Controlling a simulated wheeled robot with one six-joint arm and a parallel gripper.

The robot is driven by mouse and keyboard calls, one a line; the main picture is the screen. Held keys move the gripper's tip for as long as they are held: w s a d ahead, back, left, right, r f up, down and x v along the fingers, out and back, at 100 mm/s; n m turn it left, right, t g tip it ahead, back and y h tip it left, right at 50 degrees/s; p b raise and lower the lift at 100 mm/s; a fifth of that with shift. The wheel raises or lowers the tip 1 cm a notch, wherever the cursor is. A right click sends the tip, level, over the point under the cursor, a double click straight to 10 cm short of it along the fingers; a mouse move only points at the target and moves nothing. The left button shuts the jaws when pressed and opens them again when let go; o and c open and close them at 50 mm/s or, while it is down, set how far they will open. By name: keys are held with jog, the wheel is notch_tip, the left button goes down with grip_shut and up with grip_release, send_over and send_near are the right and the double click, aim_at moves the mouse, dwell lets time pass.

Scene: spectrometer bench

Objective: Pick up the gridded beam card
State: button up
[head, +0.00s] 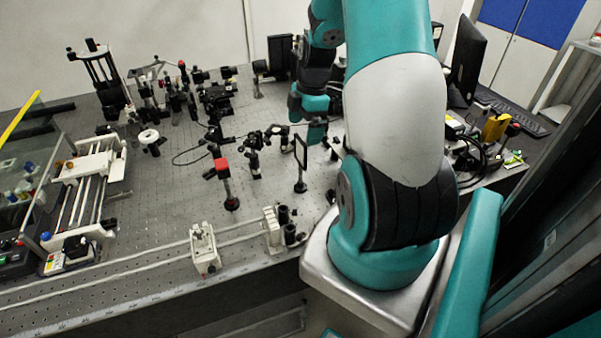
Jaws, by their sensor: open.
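My gripper (306,124) hangs over the back right part of the optical bench, its teal fingers apart and nothing visible between them. A thin dark-framed plate (301,152) stands upright on a post just below and to the left of the fingers. It may be the beam card, but no grid can be made out at this size. The gripper looks apart from the plate, though the depth between them is hard to judge. My arm hides part of the bench to the right of the gripper.
A red-topped post (222,172) and several black optic mounts (254,146) stand left of the plate. A rail stage (92,182) lies at the left. White mounts (204,246) stand near the front edge. A monitor (466,58) is behind my arm. Bare perforated bench (165,205) shows at centre left.

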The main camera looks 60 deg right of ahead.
jog(key=p, duration=0.3)
send_over(300, 162)
jog(key=shift+f, duration=3.1)
jog(key=c, duration=1.5)
